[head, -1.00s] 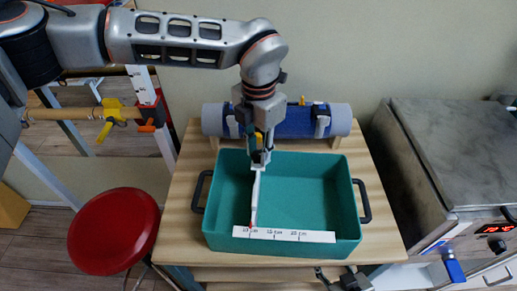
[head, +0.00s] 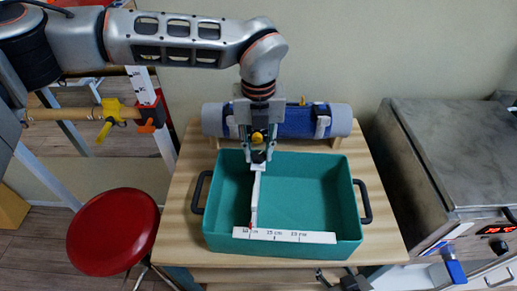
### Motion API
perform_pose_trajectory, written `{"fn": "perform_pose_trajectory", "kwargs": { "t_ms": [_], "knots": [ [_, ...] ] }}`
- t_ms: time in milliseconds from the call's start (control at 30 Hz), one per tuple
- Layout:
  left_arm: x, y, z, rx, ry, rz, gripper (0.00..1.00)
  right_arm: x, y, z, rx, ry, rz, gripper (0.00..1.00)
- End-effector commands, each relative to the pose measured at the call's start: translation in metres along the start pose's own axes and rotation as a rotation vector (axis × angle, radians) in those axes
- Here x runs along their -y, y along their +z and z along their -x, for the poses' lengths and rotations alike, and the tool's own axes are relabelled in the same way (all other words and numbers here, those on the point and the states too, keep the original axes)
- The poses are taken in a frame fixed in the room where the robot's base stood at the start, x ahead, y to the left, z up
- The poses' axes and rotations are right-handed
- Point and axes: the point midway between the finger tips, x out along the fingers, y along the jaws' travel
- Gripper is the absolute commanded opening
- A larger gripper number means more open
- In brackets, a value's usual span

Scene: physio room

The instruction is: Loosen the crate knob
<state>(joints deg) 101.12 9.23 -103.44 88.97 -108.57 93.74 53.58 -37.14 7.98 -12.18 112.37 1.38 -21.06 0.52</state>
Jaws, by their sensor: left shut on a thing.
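The teal crate (head: 310,200) stands on a wooden table, with a white divider (head: 255,200) running from its back wall to its front. My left gripper (head: 258,157) points down at the back end of the divider, by the crate's back wall. It is shut on the crate knob, which the fingers largely hide; only a little dark material shows between the tips. Part of my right gripper (head: 345,281) shows at the bottom edge, below the crate. It is cut off, and its fingers cannot be made out.
A white scale strip (head: 285,236) lies along the crate's front rim. Black handles (head: 362,201) stick out at both sides. A blue roll (head: 295,121) lies behind the crate, close to my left gripper. A red stool (head: 113,230) stands left, a metal unit (head: 450,150) right.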

Motion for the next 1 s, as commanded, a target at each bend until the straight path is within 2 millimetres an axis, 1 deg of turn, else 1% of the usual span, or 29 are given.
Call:
{"fn": "perform_pose_trajectory", "kwargs": {
  "t_ms": [100,300,800,833,867,900,1000],
  "knots": [
    [0.0003,0.0004,0.0014,0.001,-0.002,0.053,0.02,0.0,0.0001,0.0,0.0,0.0,0.0,0.4],
    [0.0004,0.0004,0.0015,0.001,-0.002,0.106,0.02,0.0,0.0003,-0.0001,0.0,0.0,0.0,0.4],
    [0.0005,0.0003,0.0016,0.001,-0.002,0.122,0.02,-0.0002,-0.0002,0.0001,0.0,0.0,0.001,0.4],
    [0.0005,0.0003,0.0016,0.001,-0.002,0.122,0.29,-0.0002,-0.0002,0.0001,0.0,0.0,0.001,0.4],
    [0.0005,0.0004,0.0016,0.001,-0.002,0.122,0.37,-0.0002,-0.0002,0.0001,-0.001,0.0,0.001,0.4],
    [0.0004,0.0004,0.0015,0.001,-0.002,0.122,0.41,-0.0002,-0.0002,0.0001,-0.001,0.0,0.001,0.4],
    [0.0003,0.0003,0.0011,0.001,-0.001,0.122,0.41,-0.0002,-0.0004,0.0001,-0.001,0.0,0.001,0.4]
  ]
}}
